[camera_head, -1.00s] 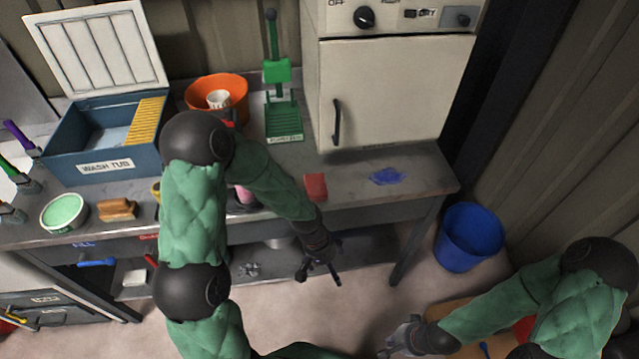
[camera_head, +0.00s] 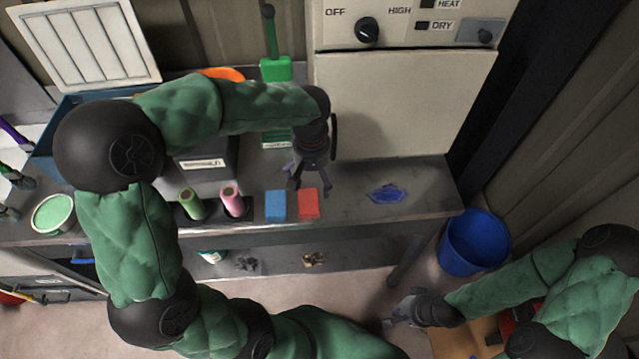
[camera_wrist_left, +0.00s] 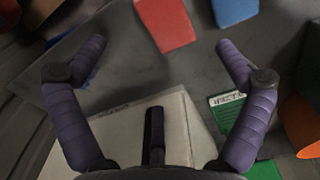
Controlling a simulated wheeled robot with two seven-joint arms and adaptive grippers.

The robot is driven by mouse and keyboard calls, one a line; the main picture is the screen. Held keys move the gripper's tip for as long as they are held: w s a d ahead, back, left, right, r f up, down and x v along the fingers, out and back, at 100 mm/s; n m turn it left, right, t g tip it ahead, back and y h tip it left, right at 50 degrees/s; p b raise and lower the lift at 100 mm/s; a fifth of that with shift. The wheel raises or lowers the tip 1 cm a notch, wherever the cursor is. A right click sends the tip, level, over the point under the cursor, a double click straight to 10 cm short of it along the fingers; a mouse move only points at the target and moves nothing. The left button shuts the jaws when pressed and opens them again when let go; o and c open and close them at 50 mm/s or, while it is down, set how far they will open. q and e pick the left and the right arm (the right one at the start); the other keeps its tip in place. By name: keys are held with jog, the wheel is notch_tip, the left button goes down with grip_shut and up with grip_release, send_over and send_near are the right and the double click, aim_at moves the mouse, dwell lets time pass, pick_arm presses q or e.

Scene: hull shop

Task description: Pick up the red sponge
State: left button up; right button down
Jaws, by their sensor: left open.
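The red sponge (camera_head: 308,204) lies flat on the grey workbench near its front edge, right of a blue sponge (camera_head: 276,205). In the left wrist view the red sponge (camera_wrist_left: 166,24) shows at the top, beyond and between the fingertips, with the blue sponge (camera_wrist_left: 234,8) to its right. My left gripper (camera_head: 308,184) is open and empty, just behind the red sponge in the head view; its fingers (camera_wrist_left: 158,60) are spread wide. I cannot tell its exact height above the bench. My right gripper (camera_head: 392,322) is low at the right, away from the bench; its fingers are small and unclear.
A blue cloth (camera_head: 387,194) lies right of the sponges on bare bench. Green and pink rolls (camera_head: 232,201) stand to the left. The cream cabinet (camera_head: 410,105) rises behind, beside a green stand (camera_head: 275,70). A blue bucket (camera_head: 474,243) stands on the floor.

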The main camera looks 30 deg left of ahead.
aim_at(313, 201)
pick_arm(q)
notch_tip(313, 201, down, 5)
jog(key=shift+f+b, duration=0.2)
jog(key=shift+b, duration=0.6)
jog(key=f, duration=0.1)
jog(key=f+b, duration=0.1)
jog(key=f, duration=0.3)
jog(key=shift+s+d+b, duration=0.1)
jog(key=shift+s+b, duration=0.15)
jog(key=shift+b, duration=0.15)
jog(key=c, duration=0.8)
